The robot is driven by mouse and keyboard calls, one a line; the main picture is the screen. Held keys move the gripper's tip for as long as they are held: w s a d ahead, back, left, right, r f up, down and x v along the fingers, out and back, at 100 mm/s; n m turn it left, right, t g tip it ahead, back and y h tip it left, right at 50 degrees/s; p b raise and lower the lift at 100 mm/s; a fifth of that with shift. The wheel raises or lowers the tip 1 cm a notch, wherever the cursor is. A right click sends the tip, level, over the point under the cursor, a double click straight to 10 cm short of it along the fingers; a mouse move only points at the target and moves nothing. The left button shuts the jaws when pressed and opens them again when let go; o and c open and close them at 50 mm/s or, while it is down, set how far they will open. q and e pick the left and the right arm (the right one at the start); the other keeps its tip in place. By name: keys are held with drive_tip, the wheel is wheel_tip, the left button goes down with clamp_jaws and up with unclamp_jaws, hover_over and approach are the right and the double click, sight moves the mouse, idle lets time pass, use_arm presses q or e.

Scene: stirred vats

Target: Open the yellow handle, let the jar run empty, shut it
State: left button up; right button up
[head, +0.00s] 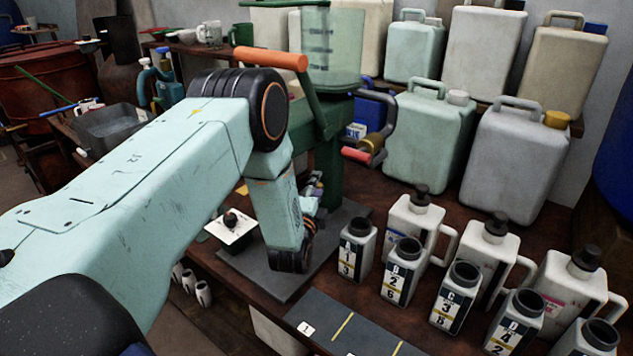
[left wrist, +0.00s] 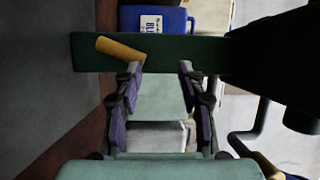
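The yellow handle (left wrist: 120,48) shows in the left wrist view as a short bar slanting off a dark green part. The clear greenish jar (head: 332,45) stands on a green stand (head: 328,160) in the head view; its fill level is hard to tell. My left gripper (left wrist: 160,68) is open, its two purple-padded fingers apart with nothing between them. The handle lies just beyond the left fingertip, and I cannot tell if they touch. In the head view my left gripper (head: 313,190) is partly hidden by its arm, beside the stand. My right gripper is in neither view.
An orange-gripped lever (head: 270,58) sticks out left of the jar. A bent crank (head: 385,125) with a red grip juts right. Open labelled bottles (head: 403,270) and white jugs (head: 487,255) stand at front right, with large canisters behind. A white plate (head: 230,228) lies left of my gripper.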

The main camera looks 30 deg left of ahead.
use_arm(q)
drive_tip(key=v, duration=0.2)
drive_tip(key=p+v, duration=0.1)
drive_tip(key=v, duration=0.2)
drive_tip(key=shift+s+d+f+p, duration=0.1)
drive_tip(key=shift+s+f+p, duration=0.2)
drive_tip(key=shift+s+p, duration=0.1)
drive_tip(key=shift+w, duration=0.1)
